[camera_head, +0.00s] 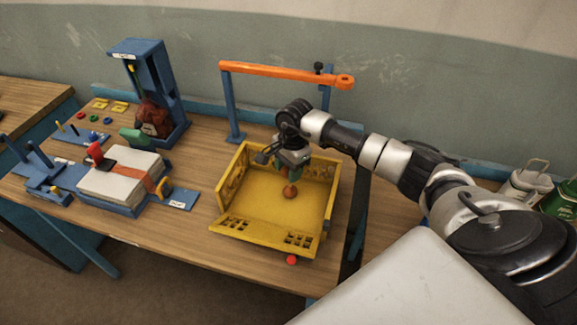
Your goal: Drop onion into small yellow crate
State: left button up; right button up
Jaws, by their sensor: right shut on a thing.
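The yellow crate (262,205) sits on the wooden table, its floor bare apart from what hangs over it. My right gripper (291,179) reaches in from the right and points down over the crate. It is shut on a small brown onion (290,192), which shows just below the fingertips. I cannot tell whether the onion touches the crate floor. My left gripper is not in view.
An orange bar on a blue frame (285,72) stands behind the crate. A blue stand with a dark red sack (153,118) and a blue fixture with a white sack (118,184) are at the left. A red ball (291,260) is at the front edge.

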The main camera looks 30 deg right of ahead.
jog(key=o, duration=1)
jog(key=shift+r, duration=0.15)
jog(key=shift+w+r, duration=0.1)
jog(key=shift+r, duration=0.2)
jog(key=r+b, duration=0.1)
jog(key=r, duration=0.2)
jog(key=r+b, duration=0.1)
jog(key=r, duration=0.1)
jog(key=d+r+b, duration=0.1)
jog(key=r, duration=0.2)
jog(key=shift+d+r, duration=0.1)
jog(key=shift+r, duration=0.85)
